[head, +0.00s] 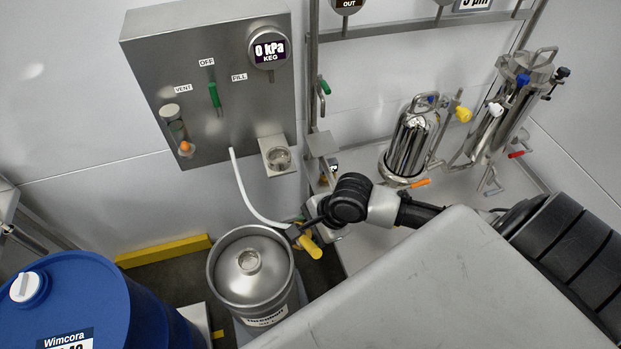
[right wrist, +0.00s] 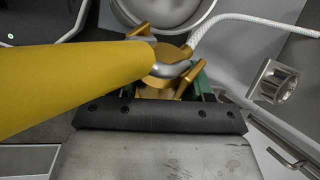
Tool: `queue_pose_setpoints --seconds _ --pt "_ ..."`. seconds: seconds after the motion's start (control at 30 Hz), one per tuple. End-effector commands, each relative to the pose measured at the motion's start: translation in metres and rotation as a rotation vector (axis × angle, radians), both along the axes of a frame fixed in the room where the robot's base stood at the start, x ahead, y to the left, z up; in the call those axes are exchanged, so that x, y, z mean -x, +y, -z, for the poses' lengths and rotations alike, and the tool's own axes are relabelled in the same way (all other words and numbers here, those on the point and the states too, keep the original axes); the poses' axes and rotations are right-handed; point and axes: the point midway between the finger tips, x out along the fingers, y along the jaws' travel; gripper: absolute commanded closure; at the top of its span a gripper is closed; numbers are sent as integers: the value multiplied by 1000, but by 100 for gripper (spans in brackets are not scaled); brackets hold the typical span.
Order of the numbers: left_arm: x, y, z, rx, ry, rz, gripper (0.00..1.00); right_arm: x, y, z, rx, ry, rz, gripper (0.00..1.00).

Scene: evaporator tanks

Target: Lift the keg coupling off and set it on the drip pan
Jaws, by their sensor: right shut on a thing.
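My right gripper (head: 306,228) is shut on the keg coupling (right wrist: 172,62), a brass and steel body with a thick yellow handle (head: 310,246). In the right wrist view the yellow handle (right wrist: 70,85) stretches to the left. The coupling is held beside the right rim of the steel keg (head: 226,283). The keg's neck (head: 249,261) shows bare on top. A white hose (head: 243,186) runs from the wall panel to the coupling. A small steel bracket with a round cup (head: 276,155), possibly the drip pan, sits empty at the panel's lower right. My left gripper is out of view.
The wall panel (head: 225,125) has a green lever (head: 214,95) pointing up at OFF and a gauge (head: 269,49) reading 0 kPa. A blue drum (head: 110,310) stands left of the keg. Steel filter housings (head: 412,140) stand at the right. A yellow rail (head: 163,250) lies behind the keg.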

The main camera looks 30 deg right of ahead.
Motion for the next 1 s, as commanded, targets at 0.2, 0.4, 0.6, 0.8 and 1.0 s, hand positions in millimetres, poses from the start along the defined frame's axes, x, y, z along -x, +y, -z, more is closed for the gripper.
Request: queue_pose_setpoints --seconds 0.2,0.4,0.6,0.8,1.0 --pt "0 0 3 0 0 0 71 -1 1 15 -3 -3 1 98" --pt "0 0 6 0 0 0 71 0 1 28 -3 0 2 98" --pt "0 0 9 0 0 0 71 0 0 42 -2 -2 1 98" --pt "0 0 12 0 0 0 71 -1 1 55 -2 -3 1 98" --pt "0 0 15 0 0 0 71 -1 0 68 -2 -2 1 98"
